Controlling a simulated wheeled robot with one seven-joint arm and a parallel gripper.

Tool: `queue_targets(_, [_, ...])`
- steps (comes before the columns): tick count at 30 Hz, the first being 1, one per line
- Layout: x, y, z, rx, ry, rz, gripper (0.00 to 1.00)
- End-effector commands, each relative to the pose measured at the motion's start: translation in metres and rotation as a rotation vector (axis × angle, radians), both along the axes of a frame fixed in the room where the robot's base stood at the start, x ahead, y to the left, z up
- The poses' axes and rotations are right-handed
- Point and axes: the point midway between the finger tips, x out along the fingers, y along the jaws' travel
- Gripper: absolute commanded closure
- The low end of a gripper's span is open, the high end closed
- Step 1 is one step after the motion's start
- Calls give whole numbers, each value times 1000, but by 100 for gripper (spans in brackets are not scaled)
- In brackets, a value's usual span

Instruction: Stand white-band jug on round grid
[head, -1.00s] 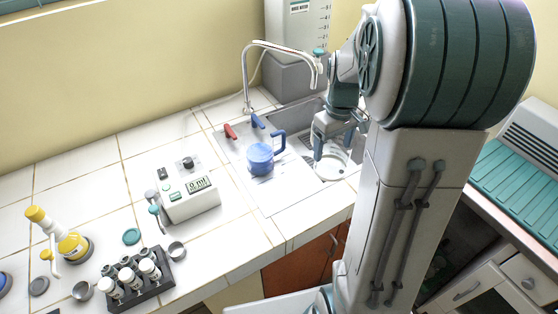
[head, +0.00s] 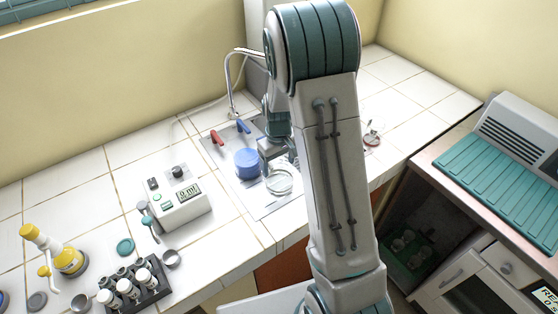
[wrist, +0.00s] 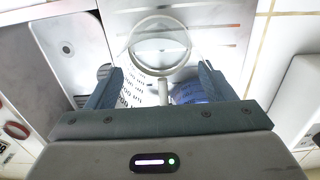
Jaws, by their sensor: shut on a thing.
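A clear jug with a white band at its rim (wrist: 137,42) is in front of my gripper (wrist: 160,70) in the wrist view. Its pale handle (wrist: 163,91) runs back between the two fingers, and my gripper is shut on it. In the head view the jug (head: 280,182) shows beside the blue jug, below my gripper (head: 268,165). It looks upright, over the sink's drainboard; I cannot tell whether its base touches. I cannot make out a round grid for certain. A small round thing with red on it (head: 372,138) stands on the counter right of my arm.
The blue jug (head: 246,164) stands close left of the held jug. The tap (head: 232,85) rises behind. A digital meter (head: 182,208), a vial rack (head: 135,288) and a yellow-topped dispenser (head: 68,258) are at left. The right counter has free room.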

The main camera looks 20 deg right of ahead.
Motion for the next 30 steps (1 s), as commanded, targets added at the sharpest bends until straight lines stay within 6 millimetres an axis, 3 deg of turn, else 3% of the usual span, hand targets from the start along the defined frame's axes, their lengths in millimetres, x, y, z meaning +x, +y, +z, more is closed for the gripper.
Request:
queue_targets(12, [0,0,-7,0,-1,0,49])
queue_targets(13, [0,0,-6,0,-1,0,19])
queue_targets(15, [0,0,-5,0,0,0,2])
queue_targets(25, [0,0,-3,0,0,0,2])
queue_targets(30, [1,0,14,1,-6,1,2])
